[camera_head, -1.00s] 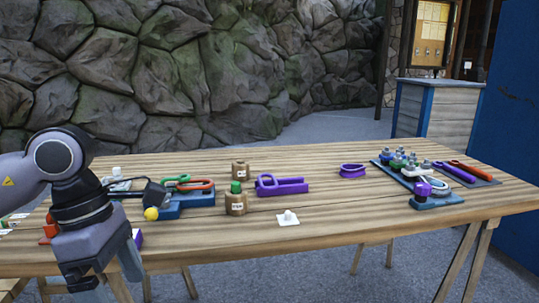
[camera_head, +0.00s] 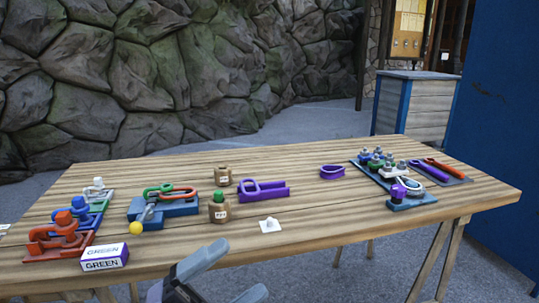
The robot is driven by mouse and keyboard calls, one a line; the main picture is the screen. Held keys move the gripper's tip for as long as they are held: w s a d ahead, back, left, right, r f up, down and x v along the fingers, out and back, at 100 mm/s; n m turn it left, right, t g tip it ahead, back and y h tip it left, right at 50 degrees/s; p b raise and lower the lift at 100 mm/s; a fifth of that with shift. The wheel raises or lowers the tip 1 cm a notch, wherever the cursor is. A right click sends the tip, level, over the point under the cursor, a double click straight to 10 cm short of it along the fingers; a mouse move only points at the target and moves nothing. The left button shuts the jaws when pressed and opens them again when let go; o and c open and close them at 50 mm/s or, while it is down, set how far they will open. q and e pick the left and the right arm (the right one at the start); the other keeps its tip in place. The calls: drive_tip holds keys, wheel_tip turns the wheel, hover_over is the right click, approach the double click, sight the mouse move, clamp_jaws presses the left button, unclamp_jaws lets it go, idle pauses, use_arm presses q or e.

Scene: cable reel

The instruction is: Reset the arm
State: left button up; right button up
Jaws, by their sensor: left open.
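My left gripper (camera_head: 222,281) is at the bottom of the head view, in front of the near table edge. Its two grey fingers are spread apart with nothing seen between them. The rest of the left arm is out of the picture. My right gripper is not in view.
The wooden table (camera_head: 300,215) holds several items. At left are red, blue and white clamp-like pieces (camera_head: 58,240) and a box marked GREEN (camera_head: 105,257). A blue block with carabiners (camera_head: 165,205), jars (camera_head: 219,208), a purple holder (camera_head: 262,191) and a tool tray (camera_head: 395,185) stand farther right.

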use_arm(q)
drive_tip(key=w+a+f+n+t+y+p, duration=0.1)
drive_tip(key=a+f+n+t+y, duration=0.3)
drive_tip(key=f+n+y, duration=0.4)
drive_tip(key=w+a+f+n+t+y+p, duration=0.1)
drive_tip(key=a+f+n+t+y, duration=0.4)
drive_tip(key=n, duration=0.6)
drive_tip(key=s+a+f+n+g+y, duration=0.3)
drive_tip(key=s+f, duration=0.3)
drive_tip(key=f, duration=0.3)
drive_tip(key=s+a+f+n+g+y+p, duration=0.1)
drive_tip(key=s+a+f+n+g+y, duration=0.2)
drive_tip(key=s+f, duration=0.4)
wheel_tip(320, 180, down, 2)
drive_tip(key=shift+f+n+g+y, duration=0.1)
drive_tip(key=shift+n+g+y, duration=0.2)
drive_tip(key=shift+n+g, duration=0.6)
